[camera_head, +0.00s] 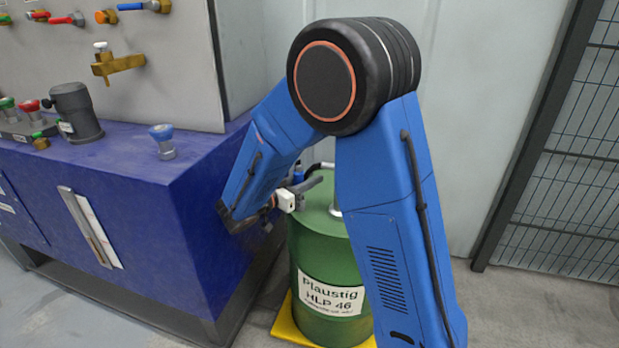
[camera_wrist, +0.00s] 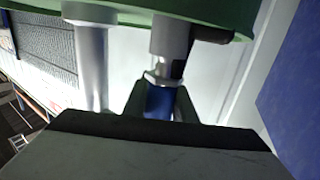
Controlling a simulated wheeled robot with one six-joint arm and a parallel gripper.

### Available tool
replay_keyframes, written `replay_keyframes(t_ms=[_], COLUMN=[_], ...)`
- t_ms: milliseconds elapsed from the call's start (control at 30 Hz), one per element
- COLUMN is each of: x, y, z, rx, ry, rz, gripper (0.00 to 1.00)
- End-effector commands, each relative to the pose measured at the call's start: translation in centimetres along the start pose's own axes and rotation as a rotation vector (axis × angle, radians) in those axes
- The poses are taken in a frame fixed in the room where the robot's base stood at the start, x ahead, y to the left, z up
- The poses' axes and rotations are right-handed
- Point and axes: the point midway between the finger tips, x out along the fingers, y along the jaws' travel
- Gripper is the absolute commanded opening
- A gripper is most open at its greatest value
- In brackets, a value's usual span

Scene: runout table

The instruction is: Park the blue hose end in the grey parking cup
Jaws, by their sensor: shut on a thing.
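My gripper (camera_head: 306,186) is over the top of the green drum, partly hidden by my arm. In the wrist view its dark jaws (camera_wrist: 159,104) are shut on the blue hose end (camera_wrist: 158,102). A pale grey cylindrical part (camera_wrist: 170,36) adjoins the blue piece on the drum side; whether they are joined is unclear. A small blue patch (camera_head: 298,170) shows beside the gripper in the head view. A dark grey cup-like fitting (camera_head: 76,112) with a small white label stands on the blue cabinet at left; I cannot be sure it is the parking cup.
The green drum (camera_head: 309,245) stands on a yellow base (camera_head: 292,330). The blue cabinet (camera_head: 150,215) carries a blue-capped fitting (camera_head: 160,138) near its corner and red and green fittings at left. Valves line the grey panel (camera_head: 150,75) behind. A mesh fence (camera_head: 560,170) stands right.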

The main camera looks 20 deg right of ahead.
Motion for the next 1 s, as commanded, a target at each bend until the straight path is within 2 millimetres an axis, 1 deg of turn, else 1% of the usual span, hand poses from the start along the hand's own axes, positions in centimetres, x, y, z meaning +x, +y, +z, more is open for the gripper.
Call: replay_keyframes(t_ms=[800,833,900,1000], x=[0.1,0.1,0.1,0.1], y=[0.0,0.0,0.0,0.0], z=[1.6,1.6,1.6,1.6], rx=[0.000,0.000,0.000,0.000], ry=[0.000,0.000,0.000,0.000], rz=[0.000,0.000,0.000,0.000], gripper=[0.00,0.31,0.46,0.46])
